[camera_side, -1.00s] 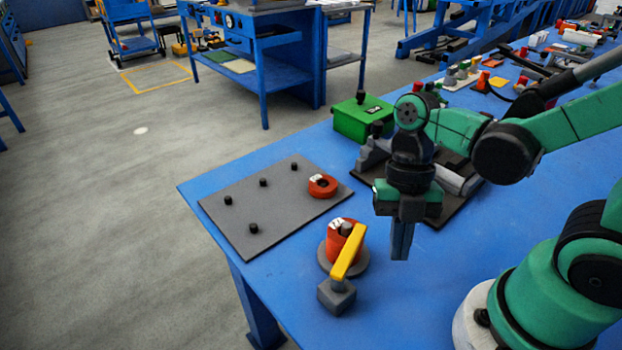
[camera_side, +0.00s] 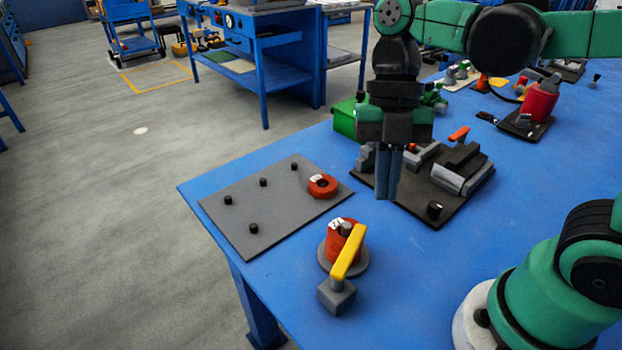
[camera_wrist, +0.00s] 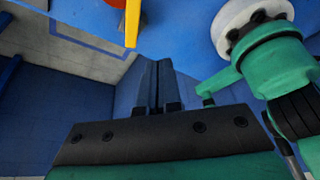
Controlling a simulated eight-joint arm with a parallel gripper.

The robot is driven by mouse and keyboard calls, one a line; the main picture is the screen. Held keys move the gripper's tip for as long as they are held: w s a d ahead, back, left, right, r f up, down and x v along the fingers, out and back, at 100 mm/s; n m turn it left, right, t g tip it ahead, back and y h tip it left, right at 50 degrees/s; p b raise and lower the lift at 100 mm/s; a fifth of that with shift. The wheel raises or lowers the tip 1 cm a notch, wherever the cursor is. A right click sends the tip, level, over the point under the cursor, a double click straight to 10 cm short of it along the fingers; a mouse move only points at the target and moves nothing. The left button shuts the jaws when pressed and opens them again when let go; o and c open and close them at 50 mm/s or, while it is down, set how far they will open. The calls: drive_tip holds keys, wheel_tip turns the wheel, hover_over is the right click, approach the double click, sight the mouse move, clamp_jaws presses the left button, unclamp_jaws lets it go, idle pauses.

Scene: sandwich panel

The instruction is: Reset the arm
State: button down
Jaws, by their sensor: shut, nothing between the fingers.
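My gripper (camera_side: 388,196) points straight down above the blue table (camera_side: 408,285) in the side view, with its two fingers together and nothing between them. Its fingers also show closed in the wrist view (camera_wrist: 157,68). In the side view it hangs in front of a dark fixture plate with grey clamp blocks (camera_side: 458,174) and hides part of it. An orange-red cylinder with a yellow lever (camera_side: 347,252) stands on a grey round base to the lower left of my gripper, apart from it. The lever's end shows at the top of the wrist view (camera_wrist: 132,22).
A grey plate (camera_side: 240,212) with several black pegs and a red ring (camera_side: 322,186) lies at the table's left. A green box (camera_side: 344,118) is behind my gripper, partly hidden. A red cylinder (camera_side: 541,101) stands at the back right. The front middle of the table is clear.

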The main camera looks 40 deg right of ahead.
drive_tip(key=w+d+f+m+t+h, duration=0.1)
drive_tip(key=m+t, duration=0.4)
drive_tip(key=m, duration=0.8)
drive_tip(key=w+d+f+m+t+h, duration=0.1)
drive_tip(key=w+d+m+t, duration=0.3)
drive_tip(key=m, duration=0.9)
drive_tip(key=shift+w+d+f+m+t+h, duration=0.25)
drive_tip(key=shift+w+m+t+h, duration=0.15)
drive_tip(key=shift+t, duration=0.1)
